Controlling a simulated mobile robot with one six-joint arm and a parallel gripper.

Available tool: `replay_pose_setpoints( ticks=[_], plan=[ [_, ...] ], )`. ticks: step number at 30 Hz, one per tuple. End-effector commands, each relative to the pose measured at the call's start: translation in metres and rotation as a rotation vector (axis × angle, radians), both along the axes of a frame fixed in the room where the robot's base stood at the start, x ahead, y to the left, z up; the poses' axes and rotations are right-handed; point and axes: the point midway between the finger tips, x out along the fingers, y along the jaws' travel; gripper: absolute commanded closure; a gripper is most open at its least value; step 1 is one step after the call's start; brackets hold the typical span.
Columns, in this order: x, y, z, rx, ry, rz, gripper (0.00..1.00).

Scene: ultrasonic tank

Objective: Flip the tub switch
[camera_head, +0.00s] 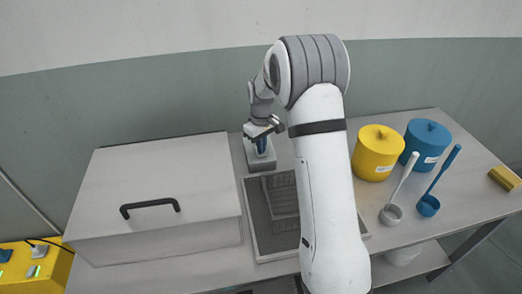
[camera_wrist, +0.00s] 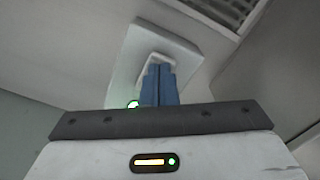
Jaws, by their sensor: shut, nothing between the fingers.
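The tub switch is a light grey box (camera_head: 259,160) on the table, just right of the closed steel tub (camera_head: 160,165). In the wrist view the switch box (camera_wrist: 185,45) shows a pale raised rocker (camera_wrist: 150,57), with a small lit spot beside it, partly hidden by my fingers. My gripper (camera_head: 261,150) points down over the box with its blue fingers together and empty. In the wrist view the fingertips (camera_wrist: 160,68) overlap the rocker; I cannot tell whether they touch it.
The tub lid has a black handle (camera_head: 150,206). A draining grate with a wire basket (camera_head: 283,200) lies right of the tub, partly behind my arm. A yellow pot (camera_head: 377,155), a blue pot (camera_head: 425,142), two ladles and a yellow block (camera_head: 504,179) stand farther right.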

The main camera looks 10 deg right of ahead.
Motion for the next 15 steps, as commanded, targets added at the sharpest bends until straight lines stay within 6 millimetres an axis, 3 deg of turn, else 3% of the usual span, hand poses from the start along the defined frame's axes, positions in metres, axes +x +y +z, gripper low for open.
replay_pose_setpoints(
  ticks=[15],
  plan=[
    [-0.0001, -0.0001, -0.0088, 0.000, 0.000, 0.000, 1.00]
  ],
)
